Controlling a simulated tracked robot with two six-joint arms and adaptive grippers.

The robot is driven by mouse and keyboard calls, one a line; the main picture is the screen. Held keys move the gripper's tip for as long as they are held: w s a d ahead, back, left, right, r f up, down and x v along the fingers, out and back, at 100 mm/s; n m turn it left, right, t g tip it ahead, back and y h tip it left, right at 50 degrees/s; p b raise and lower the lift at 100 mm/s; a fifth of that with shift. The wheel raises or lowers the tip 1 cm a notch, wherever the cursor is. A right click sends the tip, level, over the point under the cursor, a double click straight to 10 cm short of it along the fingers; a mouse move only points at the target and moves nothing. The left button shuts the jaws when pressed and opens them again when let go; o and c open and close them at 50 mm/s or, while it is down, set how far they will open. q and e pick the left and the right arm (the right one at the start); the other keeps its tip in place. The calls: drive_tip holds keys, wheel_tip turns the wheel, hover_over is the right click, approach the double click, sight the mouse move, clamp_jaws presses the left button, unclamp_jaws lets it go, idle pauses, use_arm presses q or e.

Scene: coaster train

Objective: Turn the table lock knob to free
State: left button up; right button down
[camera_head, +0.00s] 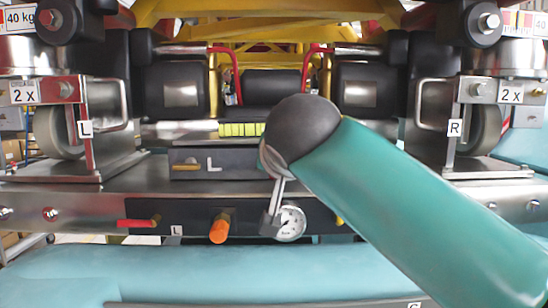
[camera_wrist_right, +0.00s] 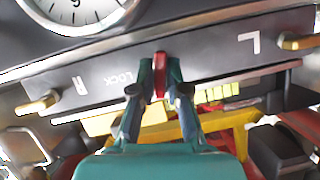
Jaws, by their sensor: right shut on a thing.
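The lock knob (camera_wrist_right: 160,72) is a small red piece beside the printed word LOCK on the dark panel (camera_wrist_right: 95,85) in the right wrist view. My right gripper (camera_wrist_right: 160,86) has its two fingers closed around it, one on each side. There the gripper hides the knob. Which way the knob points is hard to tell. My left gripper is not in view.
An orange knob (camera_head: 220,228) and a red lever (camera_head: 138,222) sit left of my right gripper on the front panel. A yellow lever (camera_head: 340,220) is partly hidden behind my right arm. A teal padded surface (camera_head: 120,268) lies in front. Wheel brackets stand at both sides.

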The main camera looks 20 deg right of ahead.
drive_tip(key=shift+a+f+n+g+h+p, duration=0.15)
drive_tip(key=shift+n+h+p, duration=0.1)
drive_tip(key=shift+n, duration=0.15)
drive_tip(key=shift+f+n+g+h+p, duration=0.15)
drive_tip(key=shift+n+h+p, duration=0.1)
drive_tip(key=shift+n, duration=0.15)
drive_tip(key=c, duration=1.5)
unclamp_jaws()
drive_tip(key=shift+w+r, duration=0.1)
drive_tip(key=shift+r, duration=0.1)
